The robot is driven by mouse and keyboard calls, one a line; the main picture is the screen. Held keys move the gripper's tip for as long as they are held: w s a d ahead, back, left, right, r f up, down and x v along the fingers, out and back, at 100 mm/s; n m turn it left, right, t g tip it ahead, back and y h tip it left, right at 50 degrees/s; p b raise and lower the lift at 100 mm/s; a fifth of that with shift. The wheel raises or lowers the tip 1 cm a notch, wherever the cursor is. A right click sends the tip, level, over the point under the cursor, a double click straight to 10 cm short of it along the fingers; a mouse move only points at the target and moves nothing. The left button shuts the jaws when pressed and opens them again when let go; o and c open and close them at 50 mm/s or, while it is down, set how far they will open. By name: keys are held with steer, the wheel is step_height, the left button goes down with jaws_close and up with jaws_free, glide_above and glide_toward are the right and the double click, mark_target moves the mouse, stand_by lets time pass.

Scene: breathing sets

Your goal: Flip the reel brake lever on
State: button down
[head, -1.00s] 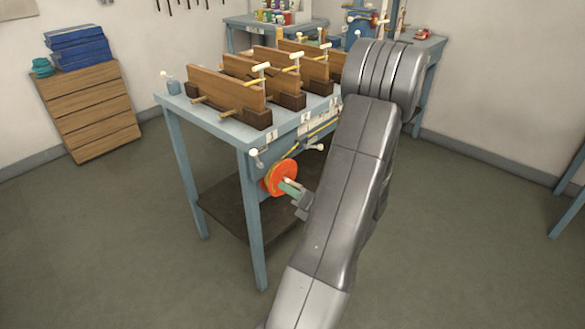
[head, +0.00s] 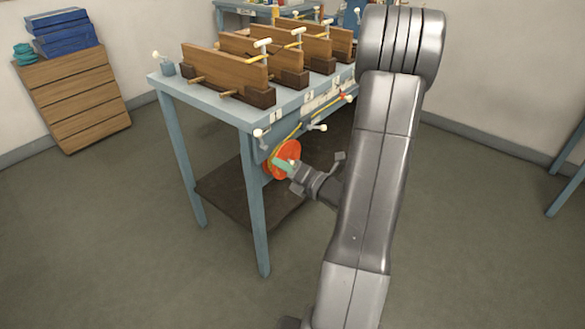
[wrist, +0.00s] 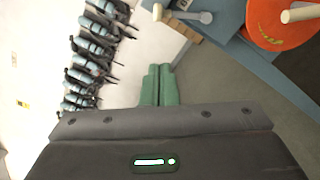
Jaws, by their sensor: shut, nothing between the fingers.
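An orange reel (head: 288,150) is mounted under the front edge of a light blue bench; it shows at the upper right in the wrist view (wrist: 275,22), with a pale handle peg (wrist: 300,14). A small white-knobbed lever (head: 317,127) sticks out right of the reel, and another white knob (head: 259,133) sits at the bench corner. I cannot tell which is the brake lever. A grey round-ended lever (wrist: 192,16) shows at the top in the wrist view. My gripper (head: 281,164), with green fingers (wrist: 159,72), is shut and empty, in front of the reel in the head view.
The bench (head: 213,103) carries wooden boards (head: 224,67) in dark blocks and has a dark lower shelf (head: 230,195). Its front leg (head: 257,210) stands left of my gripper. A wooden drawer unit (head: 75,100) is at the left. The floor in front is clear.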

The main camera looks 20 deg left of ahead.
steer(key=w+a+r, duration=0.1)
steer(key=w+a, duration=0.4)
steer(key=a, duration=0.1)
steer(key=shift+w+a+r, duration=0.15)
steer(key=shift+a+r, duration=0.1)
steer(key=shift+r, duration=0.1)
steer(key=shift+w+r+p, duration=0.1)
steer(key=shift+p, duration=0.2)
